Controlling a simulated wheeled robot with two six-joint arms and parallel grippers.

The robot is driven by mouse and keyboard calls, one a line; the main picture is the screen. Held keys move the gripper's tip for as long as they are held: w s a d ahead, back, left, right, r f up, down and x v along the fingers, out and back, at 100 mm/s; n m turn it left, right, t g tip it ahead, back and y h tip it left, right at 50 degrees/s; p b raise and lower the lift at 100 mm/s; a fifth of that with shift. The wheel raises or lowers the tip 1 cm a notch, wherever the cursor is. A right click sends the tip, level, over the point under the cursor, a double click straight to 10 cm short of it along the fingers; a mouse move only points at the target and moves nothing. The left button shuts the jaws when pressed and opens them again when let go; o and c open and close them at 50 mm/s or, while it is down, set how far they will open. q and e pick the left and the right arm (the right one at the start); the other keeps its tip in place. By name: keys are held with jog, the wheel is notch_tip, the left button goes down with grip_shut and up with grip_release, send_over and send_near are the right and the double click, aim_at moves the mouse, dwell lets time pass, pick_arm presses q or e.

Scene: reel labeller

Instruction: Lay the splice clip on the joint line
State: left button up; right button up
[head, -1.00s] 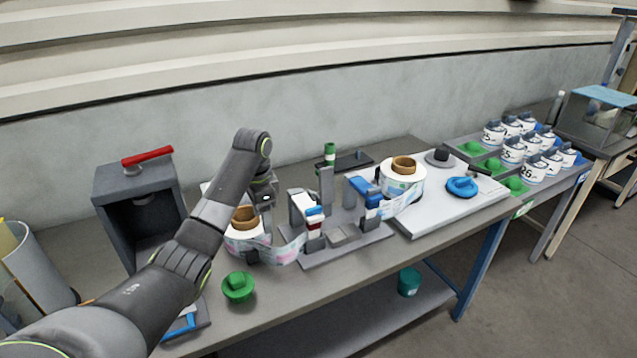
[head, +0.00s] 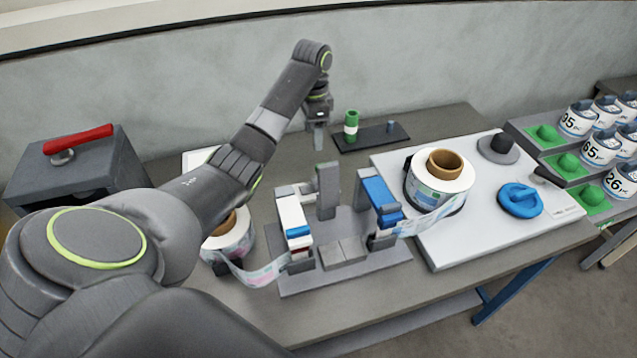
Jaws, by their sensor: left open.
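My left gripper (head: 318,138) points down over the back of the table, just left of the dark holder (head: 385,137); it is open, with nothing seen between its fingers. A green upright piece with a white band (head: 351,127) stands on that holder; I cannot tell for sure whether it is the splice clip. The splicing fixture (head: 300,281) stands in front, with a white-and-blue clamp (head: 292,220) on its left, a blue clamp (head: 380,193) on its right and a low grey block (head: 343,250) between them. The joint line itself is too small to make out. My right gripper is out of view.
A label reel (head: 440,185) sits on the white board (head: 455,240) at right, its web running to the fixture. Another reel (head: 236,238) is partly behind my left arm. A grey upright post (head: 327,190) rises from the fixture. A blue knob (head: 520,200) lies on the board.

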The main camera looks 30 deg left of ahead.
pick_arm(q)
notch_tip(320, 180, down, 2)
jog(key=f+b, duration=0.1)
jog(key=b, duration=0.5)
send_over(315, 180)
notch_tip(315, 180, down, 4)
notch_tip(315, 180, down, 4)
jog(key=b, duration=0.3)
jog(key=shift+r, duration=0.2)
jog(key=shift+f, duration=0.85)
notch_tip(315, 180, down, 4)
jog(key=shift+f+p, duration=0.15)
jog(key=shift+p, duration=0.35)
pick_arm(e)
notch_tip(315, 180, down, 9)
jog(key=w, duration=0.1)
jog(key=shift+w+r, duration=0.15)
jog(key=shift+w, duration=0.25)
pick_arm(q)
jog(key=shift+c, duration=0.5)
